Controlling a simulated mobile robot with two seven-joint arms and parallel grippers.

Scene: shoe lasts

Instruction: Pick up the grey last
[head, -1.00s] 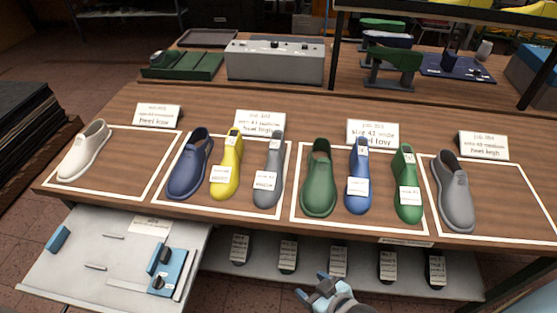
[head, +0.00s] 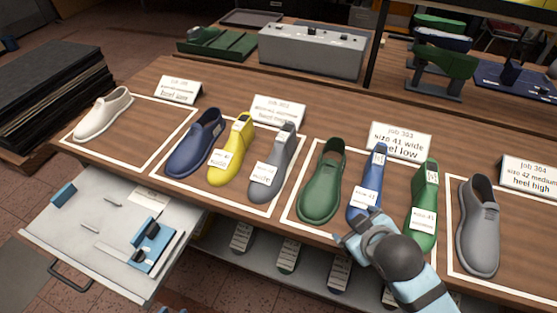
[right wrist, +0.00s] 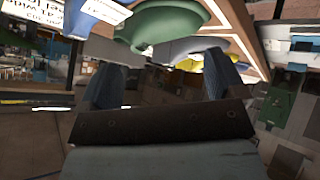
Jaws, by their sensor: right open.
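The grey last (head: 285,158) stands in the second outlined area from the left, right of the yellow last (head: 236,148), with a white tag on its front. In the right wrist view a grey shape that looks like it (right wrist: 188,48) shows beyond the fingers, partly hidden by the green shoe. My right gripper (head: 358,226) is open and empty, over the table's front edge by the blue last (head: 368,185), right of and nearer than the grey last. Its two fingers (right wrist: 163,78) stand apart. Small blue bits at the bottom edge may be my left gripper.
A navy shoe (head: 194,143) stands left of the yellow last. A green shoe (head: 322,182), a green last (head: 424,205) and a grey shoe (head: 478,225) stand to the right. Job cards (head: 400,140) stand behind. An open drawer (head: 85,235) juts out front left.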

